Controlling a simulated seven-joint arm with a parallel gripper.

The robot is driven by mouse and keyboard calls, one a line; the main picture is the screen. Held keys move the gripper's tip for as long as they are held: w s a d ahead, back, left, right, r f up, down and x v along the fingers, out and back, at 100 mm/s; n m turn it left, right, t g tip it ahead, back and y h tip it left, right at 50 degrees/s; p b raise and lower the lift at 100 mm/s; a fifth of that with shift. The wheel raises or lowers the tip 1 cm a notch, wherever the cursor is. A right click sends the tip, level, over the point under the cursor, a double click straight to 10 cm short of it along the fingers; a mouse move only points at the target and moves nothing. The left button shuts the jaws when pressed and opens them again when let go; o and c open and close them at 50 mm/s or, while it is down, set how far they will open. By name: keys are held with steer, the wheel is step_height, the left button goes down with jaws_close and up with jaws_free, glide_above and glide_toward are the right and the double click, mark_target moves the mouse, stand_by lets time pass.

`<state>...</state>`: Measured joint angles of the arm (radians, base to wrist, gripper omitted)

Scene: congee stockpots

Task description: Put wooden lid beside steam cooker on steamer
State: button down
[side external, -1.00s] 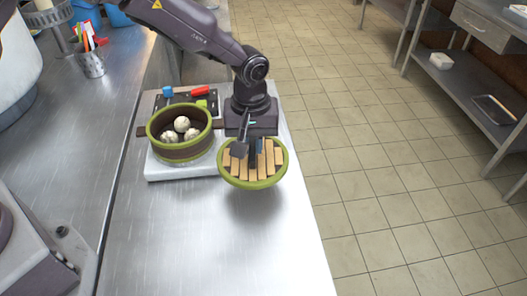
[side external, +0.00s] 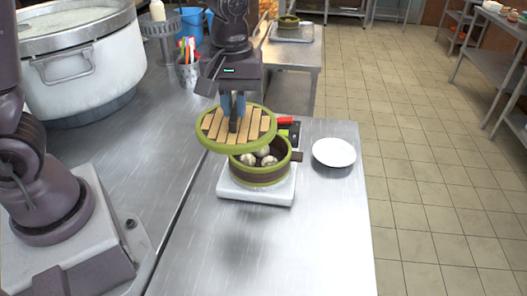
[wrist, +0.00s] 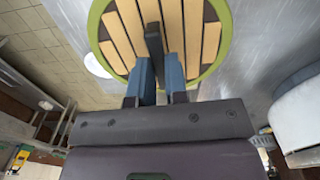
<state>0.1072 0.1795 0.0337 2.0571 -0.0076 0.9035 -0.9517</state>
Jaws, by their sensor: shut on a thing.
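The wooden lid (side external: 257,124), slatted with a green rim, is held in the air by my gripper (side external: 233,108). The steamer (side external: 262,178) is a round brown pot with green rims on a white base (side external: 255,193). Several pale round buns (side external: 262,160) lie inside it. The lid hangs above the steamer and appears offset to the left, so part of the opening still shows. In the wrist view, the gripper (wrist: 160,65) is shut on the dark handle of the lid (wrist: 198,28). The steamer is not visible there.
A white plate (side external: 334,153) lies right of the steamer. A large stockpot (side external: 85,70), a utensil cup (side external: 188,70) and blue containers (side external: 190,22) stand at the back left. The front of the steel counter (side external: 300,245) is clear.

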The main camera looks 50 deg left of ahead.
mark_target(199, 123)
steer(key=shift+m, duration=0.3)
steer(key=s+a, duration=0.1)
steer(key=s+a+r, duration=0.1)
steer(key=s, duration=0.1)
steer(key=s+a+r, duration=0.1)
steer(key=s, duration=0.1)
steer(key=shift+s+a, duration=0.15)
steer(key=shift+a, duration=0.25)
steer(key=shift+s+f, duration=0.15)
steer(key=shift+s, duration=0.05)
steer(key=shift+m, duration=0.3)
steer(key=w+f, duration=0.1)
steer(key=w, duration=0.1)
steer(key=w+f, duration=0.1)
steer(key=w, duration=0.2)
steer(key=w+f, duration=0.2)
steer(key=w, duration=0.1)
steer(key=shift+w+a, duration=0.15)
steer(key=w+f, duration=0.5)
steer(key=f, duration=0.4)
steer(key=shift+w, duration=0.25)
steer(key=shift+a+f, duration=0.1)
steer(key=shift+f, duration=0.1)
steer(key=c, duration=1.1)
jaws_free()
